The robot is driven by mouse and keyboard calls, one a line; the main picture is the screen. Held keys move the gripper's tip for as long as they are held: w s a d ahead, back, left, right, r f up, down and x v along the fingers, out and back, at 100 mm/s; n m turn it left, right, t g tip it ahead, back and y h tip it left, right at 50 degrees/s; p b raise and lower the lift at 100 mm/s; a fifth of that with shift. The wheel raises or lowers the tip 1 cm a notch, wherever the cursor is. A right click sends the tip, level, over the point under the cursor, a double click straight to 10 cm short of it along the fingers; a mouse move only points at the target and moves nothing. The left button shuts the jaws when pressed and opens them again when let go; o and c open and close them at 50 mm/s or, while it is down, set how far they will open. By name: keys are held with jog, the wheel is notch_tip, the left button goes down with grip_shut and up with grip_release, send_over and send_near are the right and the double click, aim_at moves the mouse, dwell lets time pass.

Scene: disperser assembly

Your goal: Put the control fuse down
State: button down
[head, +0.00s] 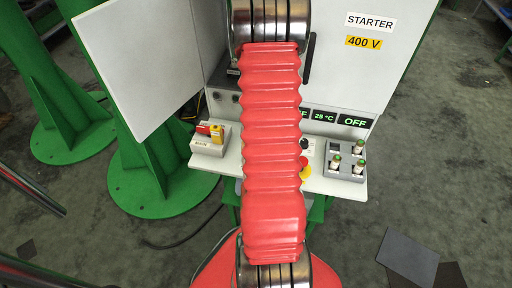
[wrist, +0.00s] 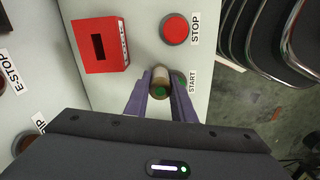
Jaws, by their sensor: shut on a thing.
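The control fuse (wrist: 160,76) is a small brownish cylinder with a green end in the wrist view. It sits between the two purple fingers of my gripper (wrist: 161,91), which is shut on it. The fuse is over the pale panel, just left of the START button (wrist: 181,78), which it and the right finger partly cover. I cannot tell whether it touches the panel. A red block with a dark slot (wrist: 98,45) lies up and left of the fuse. In the head view my red arm hides the gripper and fuse.
A red STOP button (wrist: 175,28) is above the fuse. In the head view, a holder with several green-topped fuses (head: 346,161) stands on the right of the shelf and a MAIN switch box (head: 209,147) on the left. The STARTER cabinet (head: 385,75) stands behind.

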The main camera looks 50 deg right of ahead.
notch_tip(320, 180, up, 10)
dwell(0.6)
dwell(0.4)
